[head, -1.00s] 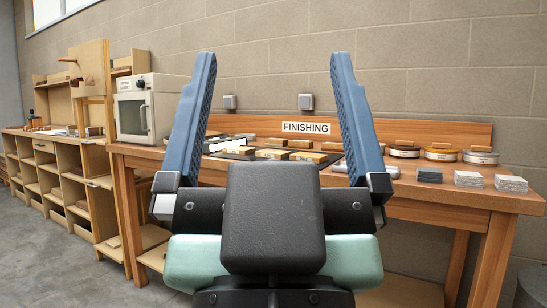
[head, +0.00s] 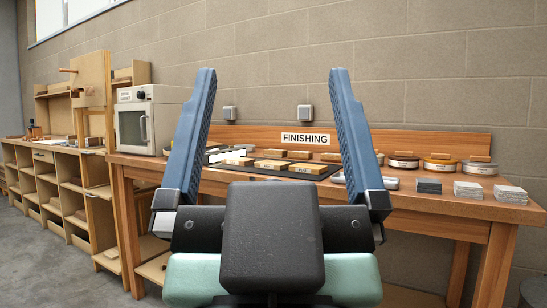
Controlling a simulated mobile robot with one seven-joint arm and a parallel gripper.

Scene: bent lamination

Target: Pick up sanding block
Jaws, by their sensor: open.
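Several tan wooden blocks, the likeliest sanding blocks, lie on a dark mat (head: 325,175) on the finishing bench. One block (head: 307,168) shows at the mat's right front, and another (head: 271,164) lies left of it. Small labels on their fronts are too small to read, so I cannot tell which one is meant. My gripper (head: 273,75) is open and empty, with blue ribbed fingers pointing up in the picture. The blocks show between its fingers, farther off on the bench. The fingers and the dark gripper body hide parts of the bench.
Round tins with wooden-backed tops (head: 440,163) stand at the bench's right, behind grey and white stacks of sheets (head: 468,190). A white oven-like cabinet (head: 132,125) stands at the left. A FINISHING sign (head: 305,139) is on the backboard. Shelving (head: 45,180) runs farther left.

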